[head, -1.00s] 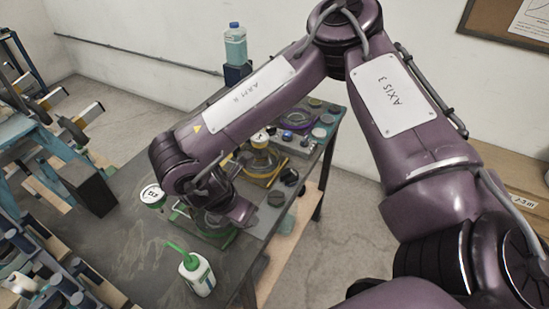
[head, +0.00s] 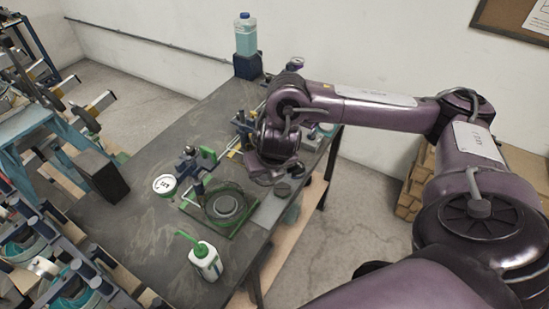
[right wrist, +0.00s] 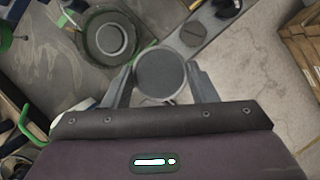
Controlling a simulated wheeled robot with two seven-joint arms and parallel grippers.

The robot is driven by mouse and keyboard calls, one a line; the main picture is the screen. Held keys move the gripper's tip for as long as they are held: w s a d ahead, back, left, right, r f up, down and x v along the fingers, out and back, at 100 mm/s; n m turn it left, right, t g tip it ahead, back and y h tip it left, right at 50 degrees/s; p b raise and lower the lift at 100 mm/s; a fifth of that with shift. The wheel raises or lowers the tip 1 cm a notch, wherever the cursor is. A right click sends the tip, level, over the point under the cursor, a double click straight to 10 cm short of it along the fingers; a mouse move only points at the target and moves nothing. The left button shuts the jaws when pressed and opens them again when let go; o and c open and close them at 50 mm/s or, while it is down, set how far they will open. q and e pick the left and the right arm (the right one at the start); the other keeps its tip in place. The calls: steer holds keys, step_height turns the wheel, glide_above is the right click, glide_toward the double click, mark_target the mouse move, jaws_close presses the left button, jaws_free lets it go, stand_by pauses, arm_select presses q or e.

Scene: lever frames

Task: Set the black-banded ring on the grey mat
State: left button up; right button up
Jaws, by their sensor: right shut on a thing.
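My right gripper (head: 265,177) is over the right side of the dark table. In the right wrist view, its two fingers (right wrist: 160,88) are shut on a round dark grey piece (right wrist: 161,74). Its flat face shows there; I cannot tell whether it carries a black band. The arm hides it in the head view. A grey strip (head: 268,212), perhaps the grey mat, lies along the table's right edge and shows beyond the fingers in the right wrist view (right wrist: 207,27). A green frame (head: 222,207) with a round dark ring and a lever stands left of the gripper. My left gripper is out of view.
A dark round piece (head: 283,189) sits on the grey strip. A white bottle with a green spout (head: 206,262) stands at the front and a blue bottle (head: 246,36) at the back. A round white-faced tin (head: 164,184) lies left of the frame.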

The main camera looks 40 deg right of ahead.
step_height(320, 180, down, 8)
steer(key=f+b, duration=0.1)
steer(key=b, duration=0.3)
glide_above(266, 212)
steer(key=s, duration=0.2)
steer(key=f, duration=0.3)
steer(key=shift+w+a+f, duration=0.1)
steer(key=shift+w+f, duration=0.15)
steer(key=shift+f, duration=2.75)
steer(key=shift+b, duration=0.3)
steer(key=o, duration=1.1)
steer(key=shift+c, duration=0.2)
